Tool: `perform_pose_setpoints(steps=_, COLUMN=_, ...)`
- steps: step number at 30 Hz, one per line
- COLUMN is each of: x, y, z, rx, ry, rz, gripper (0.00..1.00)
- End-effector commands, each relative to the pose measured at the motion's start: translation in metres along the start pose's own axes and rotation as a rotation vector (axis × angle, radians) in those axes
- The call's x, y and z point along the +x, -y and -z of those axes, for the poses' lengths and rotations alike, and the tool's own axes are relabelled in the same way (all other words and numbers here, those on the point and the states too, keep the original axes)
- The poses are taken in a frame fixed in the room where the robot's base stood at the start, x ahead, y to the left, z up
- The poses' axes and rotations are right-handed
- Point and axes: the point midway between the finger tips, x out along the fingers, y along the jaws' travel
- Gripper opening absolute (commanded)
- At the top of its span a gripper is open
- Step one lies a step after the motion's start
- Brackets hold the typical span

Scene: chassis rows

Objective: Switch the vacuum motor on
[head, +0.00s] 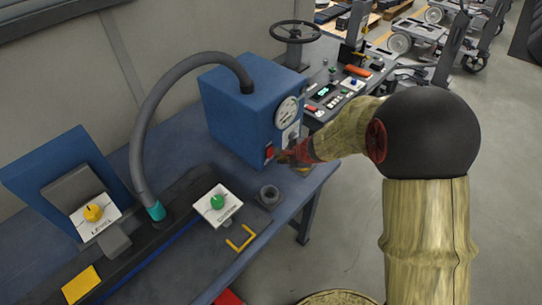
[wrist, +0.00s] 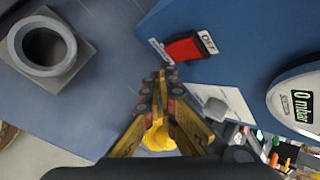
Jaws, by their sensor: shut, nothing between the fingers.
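The blue vacuum unit (head: 238,112) stands on the table with a round gauge (head: 287,112) on its front. Its red rocker switch (head: 269,152) is low on that front; the wrist view shows the switch (wrist: 186,48) close up, beside an OFF label (wrist: 208,42). A second label on its other side is too small to read. A display in the wrist view reads 0 mbar (wrist: 303,107). My gripper (head: 284,157) is shut and empty, just in front of the switch. In the wrist view its fingertips (wrist: 164,74) are just below the switch, with a small gap visible.
A grey hose (head: 146,120) arcs from the unit to a teal fitting (head: 156,211). A grey ring socket (head: 269,195) and a green knob (head: 217,201) are nearby on the table. Open floor is at the right.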

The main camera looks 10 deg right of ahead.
Motion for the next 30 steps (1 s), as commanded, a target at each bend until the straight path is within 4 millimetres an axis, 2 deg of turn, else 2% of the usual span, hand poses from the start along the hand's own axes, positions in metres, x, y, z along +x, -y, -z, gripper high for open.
perform_pose_setpoints(steps=30, x=0.006, y=0.0048, z=-0.0048, rx=0.0, ry=0.0, rz=0.0, gripper=0.0)
